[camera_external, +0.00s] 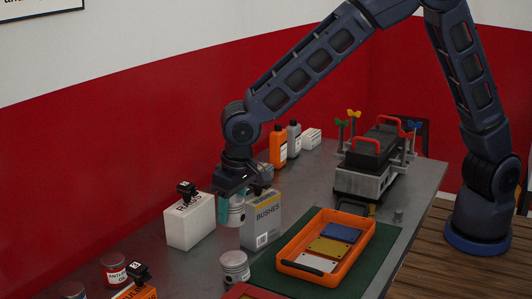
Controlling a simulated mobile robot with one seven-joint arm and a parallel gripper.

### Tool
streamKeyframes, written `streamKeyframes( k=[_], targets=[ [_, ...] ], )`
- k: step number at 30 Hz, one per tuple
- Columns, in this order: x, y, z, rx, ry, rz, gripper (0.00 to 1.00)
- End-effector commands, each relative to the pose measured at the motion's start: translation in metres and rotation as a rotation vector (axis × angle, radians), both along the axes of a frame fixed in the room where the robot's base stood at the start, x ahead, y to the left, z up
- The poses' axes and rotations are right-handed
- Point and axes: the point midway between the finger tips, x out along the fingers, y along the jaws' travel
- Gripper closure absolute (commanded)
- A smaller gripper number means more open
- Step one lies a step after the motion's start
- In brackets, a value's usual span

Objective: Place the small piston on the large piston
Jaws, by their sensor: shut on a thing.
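The small piston (238,214), a silvery cylinder, hangs upright in my gripper (231,204), which points down with a teal finger showing on its left side. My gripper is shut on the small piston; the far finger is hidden. The large piston (235,266), a wider silvery cylinder with grooves near its top, stands upright on the grey table, lower in the picture. The small piston is above the table and apart from the large piston. It hangs between a white box and the grey bushes box.
A white box (190,221) is left of the small piston, and the grey bushes box (262,217) is right. An orange tray (283,262) holding coloured plates lies on a green mat (374,258). A red object (250,292) sits close in front of the large piston.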

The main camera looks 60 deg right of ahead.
Motion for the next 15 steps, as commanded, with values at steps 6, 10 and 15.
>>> streamKeyframes(
  k=[6,10,15],
  targets=[
    [0.0,0.0,-0.037,-0.001,0.0,0.001,0.79],
    [0.0,0.0,-0.046,0.0,0.0,0.001,0.79],
    [0.0,0.0,-0.057,-0.001,0.001,0.001,0.79]
  ],
)
